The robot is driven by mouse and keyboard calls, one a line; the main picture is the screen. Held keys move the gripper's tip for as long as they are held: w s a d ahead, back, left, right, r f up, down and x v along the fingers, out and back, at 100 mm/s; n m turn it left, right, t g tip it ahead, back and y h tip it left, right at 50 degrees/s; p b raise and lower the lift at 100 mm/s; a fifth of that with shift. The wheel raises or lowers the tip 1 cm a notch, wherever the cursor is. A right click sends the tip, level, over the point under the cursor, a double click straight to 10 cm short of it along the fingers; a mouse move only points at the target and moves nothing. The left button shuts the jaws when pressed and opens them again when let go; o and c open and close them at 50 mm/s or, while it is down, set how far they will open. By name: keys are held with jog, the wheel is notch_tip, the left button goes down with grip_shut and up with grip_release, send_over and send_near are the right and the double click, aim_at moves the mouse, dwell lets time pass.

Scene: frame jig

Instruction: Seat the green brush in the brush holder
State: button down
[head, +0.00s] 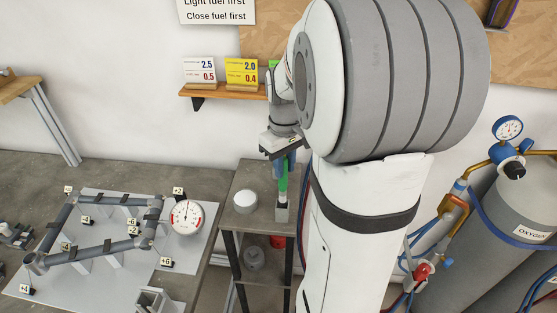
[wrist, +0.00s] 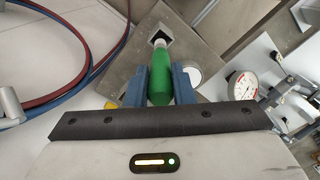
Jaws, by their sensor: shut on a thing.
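The green brush (head: 283,178) is upright in my gripper (head: 281,163), above a small grey holder on the stand. In the wrist view, the brush's green handle (wrist: 159,85) sits between the two blue fingers of my gripper (wrist: 160,84), which are shut on it. The brush's pale lower end points at the brush holder (wrist: 159,33), a grey block with a dark square opening. In the head view the brush holder (head: 282,212) is directly below the brush. I cannot tell whether the tip is inside the opening or just above it.
A white round item (head: 245,201) stands left of the holder on the small stand (head: 230,222). A bench at left carries a tube frame (head: 95,240) and a dial gauge (head: 187,217). An oxygen cylinder (head: 520,205) with hoses stands at right.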

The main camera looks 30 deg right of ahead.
aim_at(284, 191)
jog(key=shift+f, duration=0.15)
jog(key=shift+f+b, duration=2.15)
jog(key=shift+f, duration=0.65)
jog(key=shift+f+b, duration=0.4)
jog(key=shift+f, duration=0.15)
jog(key=c, duration=1.2)
grip_release()
jog(key=shift+o, duration=0.2)
notch_tip(284, 191, up, 8)
jog(key=shift+f, duration=0.1)
